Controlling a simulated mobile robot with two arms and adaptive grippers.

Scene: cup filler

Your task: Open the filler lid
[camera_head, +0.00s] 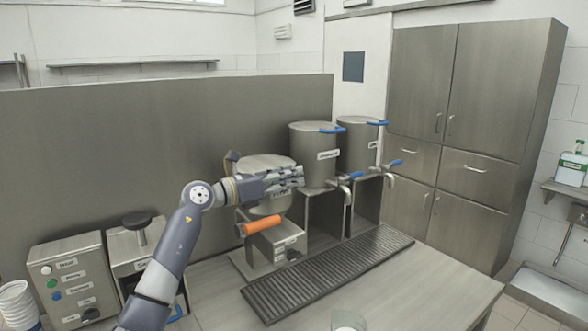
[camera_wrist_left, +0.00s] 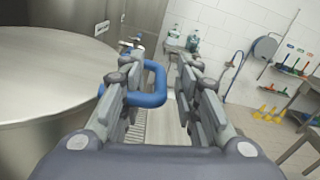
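The nearest steel filler (camera_head: 267,205) has a round metal lid (camera_head: 262,162) lying flat on top. In the left wrist view the lid (camera_wrist_left: 50,60) fills the left side. A blue loop handle (camera_wrist_left: 152,92) sticks out from its edge, and its outer end sits in the gap between my left fingers. My left gripper (camera_head: 290,178) is at the filler's front rim and hides this handle in the head view. In the left wrist view the gripper (camera_wrist_left: 160,75) is open, with a gap between the handle and the right finger. My right gripper is not in view.
Two more fillers, a middle one (camera_head: 314,160) and a rear one (camera_head: 357,150), have blue lid handles and taps. An orange grip (camera_head: 262,225) sticks out below my gripper. A black drip grate (camera_head: 325,275) lies on the counter. A control box (camera_head: 72,285) stands at left.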

